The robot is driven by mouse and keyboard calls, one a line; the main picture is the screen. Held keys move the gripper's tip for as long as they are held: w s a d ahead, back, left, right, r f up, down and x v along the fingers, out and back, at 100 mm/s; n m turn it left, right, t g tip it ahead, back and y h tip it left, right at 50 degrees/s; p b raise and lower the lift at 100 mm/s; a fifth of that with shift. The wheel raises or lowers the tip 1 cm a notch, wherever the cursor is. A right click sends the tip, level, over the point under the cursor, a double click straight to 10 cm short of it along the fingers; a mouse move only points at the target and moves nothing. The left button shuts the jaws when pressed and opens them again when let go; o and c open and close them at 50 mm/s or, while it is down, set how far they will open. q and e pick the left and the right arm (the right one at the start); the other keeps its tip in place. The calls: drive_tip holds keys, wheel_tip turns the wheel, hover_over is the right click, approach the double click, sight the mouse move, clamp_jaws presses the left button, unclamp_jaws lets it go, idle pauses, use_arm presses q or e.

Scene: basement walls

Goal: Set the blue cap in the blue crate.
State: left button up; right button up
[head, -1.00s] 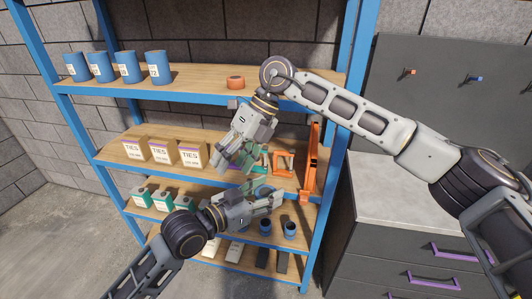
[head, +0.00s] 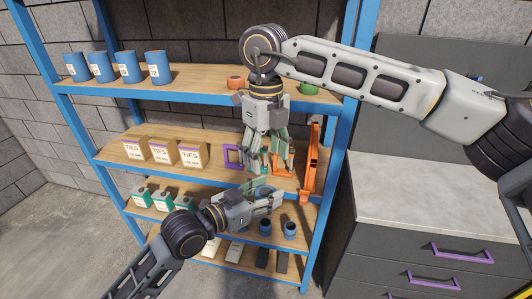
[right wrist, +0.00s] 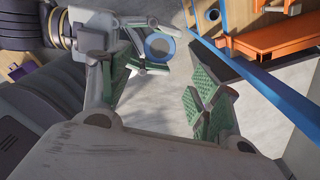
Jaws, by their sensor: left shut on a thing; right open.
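My left gripper (head: 268,193) is shut on a small round blue cap (right wrist: 148,40), in front of the shelf. In the right wrist view the cap shows as a blue ring with a grey middle. In the head view only a bit of blue shows between the fingers. My right gripper (head: 267,170) is open and points down just above the left gripper. In the right wrist view its two green-padded fingers are spread, with the cap beyond them and apart from them. I see no blue crate in either view.
The blue-framed shelf (head: 185,172) holds blue labelled cans (head: 158,68), boxes marked TIES (head: 193,154), a purple frame (head: 232,155), an orange clamp-like tool (head: 310,165) and dark-topped blue cups (head: 290,229). The grey counter (head: 400,185) at right has clear room.

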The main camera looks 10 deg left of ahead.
sight(266, 192)
drive_tip(key=shift+f, duration=0.2)
drive_tip(key=shift+f, duration=5.85)
drive_tip(key=shift+c, duration=0.5)
drive_tip(key=c, duration=0.4)
use_arm(q)
drive_tip(key=o, duration=0.6)
drive_tip(key=shift+c, duration=0.2)
use_arm(e)
drive_tip(key=c, duration=0.3)
use_arm(q)
drive_tip(key=o, duration=0.5)
drive_tip(key=shift+f, duration=0.15)
